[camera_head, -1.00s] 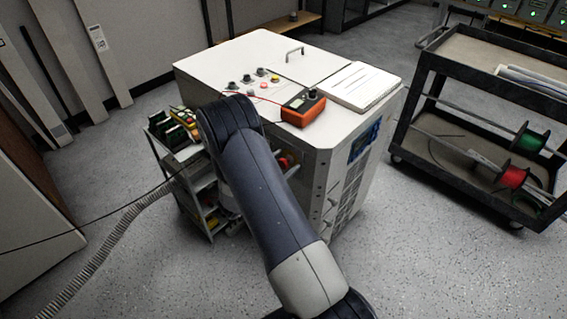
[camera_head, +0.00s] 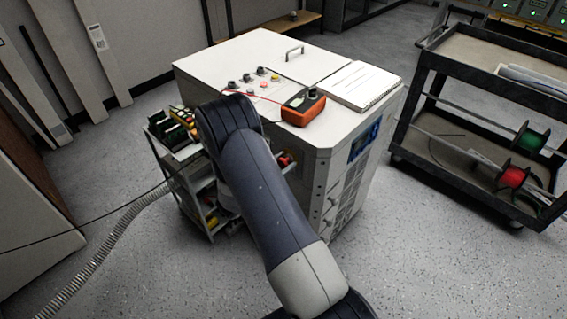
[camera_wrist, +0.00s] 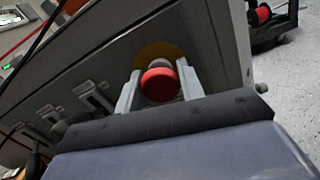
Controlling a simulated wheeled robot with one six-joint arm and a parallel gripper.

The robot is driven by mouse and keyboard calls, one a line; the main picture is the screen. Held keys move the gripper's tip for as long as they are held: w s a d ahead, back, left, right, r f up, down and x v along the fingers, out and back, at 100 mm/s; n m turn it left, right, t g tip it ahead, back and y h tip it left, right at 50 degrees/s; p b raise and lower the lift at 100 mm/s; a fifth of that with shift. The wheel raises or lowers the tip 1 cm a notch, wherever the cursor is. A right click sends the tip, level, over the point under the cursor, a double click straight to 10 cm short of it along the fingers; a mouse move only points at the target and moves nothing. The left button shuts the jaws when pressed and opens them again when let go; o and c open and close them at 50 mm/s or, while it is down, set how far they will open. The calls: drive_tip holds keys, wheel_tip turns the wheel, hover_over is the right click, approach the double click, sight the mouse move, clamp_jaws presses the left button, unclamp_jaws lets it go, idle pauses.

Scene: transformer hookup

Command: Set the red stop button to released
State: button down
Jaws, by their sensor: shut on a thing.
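The red stop button (camera_wrist: 160,84) is a round red mushroom head in front of a yellow disc (camera_wrist: 158,53) on the cabinet's grey side panel, seen in the wrist view. My gripper (camera_wrist: 158,88) has one finger on each side of the button head and is shut on it. Whether the button is pressed or released I cannot tell. In the head view, a small patch of red (camera_head: 284,160) shows on the cabinet's front face beside my arm. My gripper is hidden behind my arm there.
The white cabinet (camera_head: 235,58) carries an orange meter (camera_head: 303,107), papers (camera_head: 361,86) and several knobs. A shelf cart (camera_head: 168,150) stands close on its left. A dark trolley (camera_head: 440,105) with cable spools stands to the right. Grey floor (camera_head: 430,240) is clear in front.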

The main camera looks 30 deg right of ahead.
drive_tip(key=shift+s+a, duration=0.15)
drive_tip(key=shift+a, duration=0.25)
drive_tip(key=c, duration=0.9)
unclamp_jaws()
drive_tip(key=shift+a, duration=0.15)
drive_tip(key=b+v, duration=0.1)
drive_tip(key=v, duration=1)
